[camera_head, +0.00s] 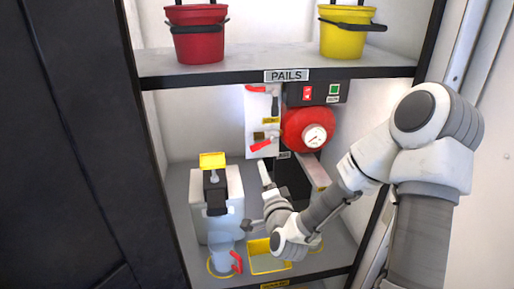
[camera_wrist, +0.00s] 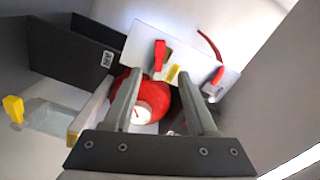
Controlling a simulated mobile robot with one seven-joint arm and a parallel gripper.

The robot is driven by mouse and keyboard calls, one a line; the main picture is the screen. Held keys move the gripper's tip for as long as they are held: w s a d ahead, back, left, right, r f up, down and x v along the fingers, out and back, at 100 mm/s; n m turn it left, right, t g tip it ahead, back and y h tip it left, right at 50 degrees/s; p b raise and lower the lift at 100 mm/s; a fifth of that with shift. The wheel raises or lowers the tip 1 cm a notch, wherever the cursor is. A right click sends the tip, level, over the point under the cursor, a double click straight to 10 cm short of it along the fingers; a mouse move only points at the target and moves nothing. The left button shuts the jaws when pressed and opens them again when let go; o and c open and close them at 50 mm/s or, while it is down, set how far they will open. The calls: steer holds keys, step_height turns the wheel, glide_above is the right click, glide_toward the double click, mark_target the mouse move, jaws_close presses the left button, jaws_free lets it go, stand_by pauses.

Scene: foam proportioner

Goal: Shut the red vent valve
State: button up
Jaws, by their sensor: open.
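A white panel (camera_head: 258,122) on the back wall carries an upper red lever (camera_head: 256,88) and a lower red lever (camera_head: 262,146). In the wrist view the panel (camera_wrist: 146,38) shows one red handle (camera_wrist: 160,55) near its middle and another (camera_wrist: 217,77) at its right end. A further red lever (camera_head: 236,262) sits low beside the clear cup. I cannot read which lever is the vent valve. My gripper (camera_head: 257,199) is open and empty, in front of and below the panel; its spread fingers (camera_wrist: 158,85) are apart from the levers.
A red round tank with a gauge (camera_head: 314,136) is right of the panel, below a dark switch box (camera_head: 316,93). A white container with a yellow-topped pump (camera_head: 213,163) stands left. A shelf (camera_head: 230,72) with red and yellow pails is above. A yellow-rimmed tray (camera_head: 256,247) lies below.

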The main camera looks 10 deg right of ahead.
mark_target(256, 149)
steer(key=w, duration=1.5)
steer(key=shift+w, duration=0.1)
jaws_close()
stand_by(0.9)
